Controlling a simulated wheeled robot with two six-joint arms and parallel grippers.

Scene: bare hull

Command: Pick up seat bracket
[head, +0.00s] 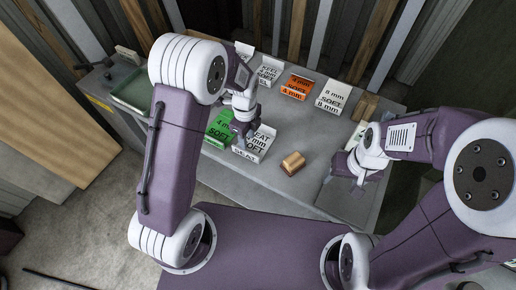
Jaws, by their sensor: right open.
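A white L-shaped piece (254,147) with black lettering, "SEAT" among it, stands on the grey bench; I take it as the seat bracket. My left gripper (243,130) is just above and behind it, between it and a green lettered piece (219,127). The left fingers are small and partly hidden, so I cannot tell whether they touch either piece or are open. My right gripper (337,177) is open over the right part of the bench, apart from the white piece.
A tan block (293,163) lies between the grippers. Behind stand an orange lettered piece (297,86), a white one (332,96) and another white one (269,70). A brown block (365,107) is at the right back. A green-lined tray (134,90) is at the left.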

